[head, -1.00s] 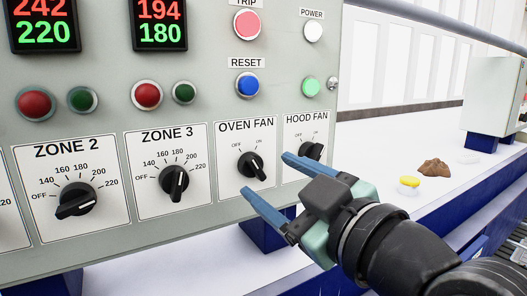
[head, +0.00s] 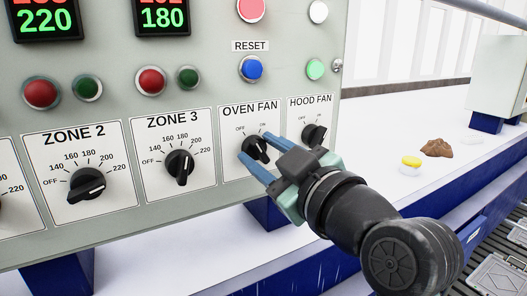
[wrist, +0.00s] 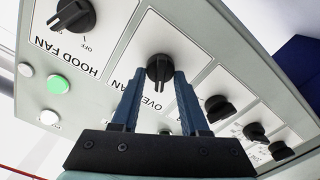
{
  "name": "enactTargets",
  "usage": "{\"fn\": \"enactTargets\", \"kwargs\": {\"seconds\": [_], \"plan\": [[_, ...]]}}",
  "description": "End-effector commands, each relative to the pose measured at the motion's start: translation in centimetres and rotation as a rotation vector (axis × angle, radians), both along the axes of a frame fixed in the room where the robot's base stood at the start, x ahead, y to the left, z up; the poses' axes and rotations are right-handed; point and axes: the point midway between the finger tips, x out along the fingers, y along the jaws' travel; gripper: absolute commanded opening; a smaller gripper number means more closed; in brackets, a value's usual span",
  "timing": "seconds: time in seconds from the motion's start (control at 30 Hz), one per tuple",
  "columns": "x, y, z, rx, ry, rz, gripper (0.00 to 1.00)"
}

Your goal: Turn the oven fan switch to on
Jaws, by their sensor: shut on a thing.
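The oven fan switch (head: 252,145) is a black rotary knob on a white plate labelled OVEN FAN, with OFF at upper left and ON at upper right. My gripper (head: 257,150) has its two blue fingers on either side of this knob and is shut on it. In the wrist view, the knob (wrist: 159,66) sits between the fingertips (wrist: 159,76), and the panel appears upside down. The fingers partly cover the knob in the head view, so I cannot clearly tell which mark it points to.
The hood fan knob (head: 314,134) is close on the right, and the ZONE 3 knob (head: 180,163) is on the left. The blue RESET button (head: 251,68) and a lit green button (head: 315,69) are above. A brown lump (head: 437,148) and a yellow-topped item (head: 411,162) lie on the white surface.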

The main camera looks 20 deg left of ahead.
Motion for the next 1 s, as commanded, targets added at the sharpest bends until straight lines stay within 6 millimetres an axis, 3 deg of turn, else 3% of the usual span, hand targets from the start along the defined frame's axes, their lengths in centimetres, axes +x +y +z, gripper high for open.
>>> {"fn": "enactTargets", "kwargs": {"seconds": [0.07, 0.47, 1.0], "plan": [[-0.01, 0.01, 0.00, 0.000, 0.000, 0.001, 0.00], [0.00, 0.01, -0.01, 0.030, 0.040, 0.000, 0.00], [0.20, -0.13, 0.13, 0.295, 0.381, 0.001, 0.00]]}}
